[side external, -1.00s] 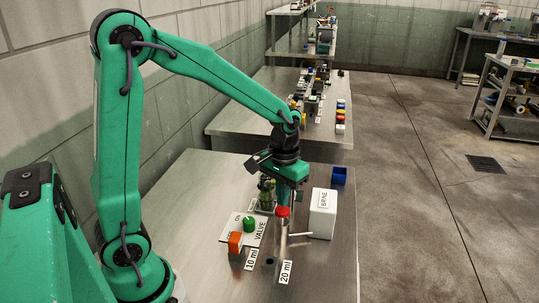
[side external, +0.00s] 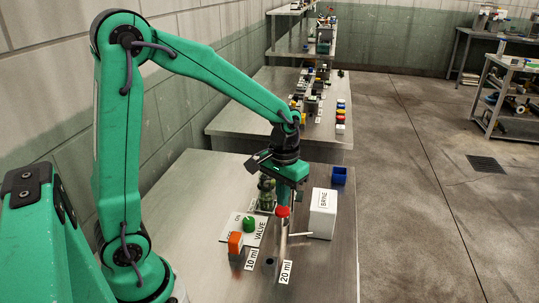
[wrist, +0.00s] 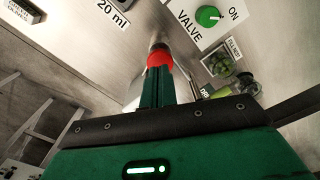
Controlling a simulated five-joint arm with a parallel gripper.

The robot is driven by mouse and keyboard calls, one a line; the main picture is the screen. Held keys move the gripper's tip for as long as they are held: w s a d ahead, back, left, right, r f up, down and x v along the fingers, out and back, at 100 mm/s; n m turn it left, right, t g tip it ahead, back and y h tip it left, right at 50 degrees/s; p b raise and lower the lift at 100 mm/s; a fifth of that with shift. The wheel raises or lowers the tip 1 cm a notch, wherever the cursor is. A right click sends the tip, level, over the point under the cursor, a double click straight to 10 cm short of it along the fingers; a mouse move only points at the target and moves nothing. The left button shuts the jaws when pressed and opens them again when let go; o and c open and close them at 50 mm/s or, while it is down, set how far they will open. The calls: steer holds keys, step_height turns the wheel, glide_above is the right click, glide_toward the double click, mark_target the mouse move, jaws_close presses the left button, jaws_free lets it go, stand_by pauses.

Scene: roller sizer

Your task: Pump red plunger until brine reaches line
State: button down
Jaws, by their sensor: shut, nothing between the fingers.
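The red plunger (side external: 282,211) is a small red cap on a grey upright cylinder (side external: 284,238) on the metal table. My gripper (side external: 284,203) points down just above the cap, fingers together and nothing between them. In the wrist view, the fingertips (wrist: 155,72) meet or partly cover the red cap (wrist: 160,57); I cannot tell if they press on it. A white box marked BRINE (side external: 322,214) stands to the right. Labels read 10 ml (side external: 251,259) and 20 ml (side external: 286,272). I cannot make out a brine level or a line.
A blue bin (side external: 339,176) sits at the back right. The table's front is mostly clear.

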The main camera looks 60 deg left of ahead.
mark_target(282, 209)
steer(key=shift+f, duration=1.75)
stand_by(0.6)
steer(key=shift+r, duration=1.75)
steer(key=shift+r, duration=0.2)
steer(key=shift+r, duration=2.35)
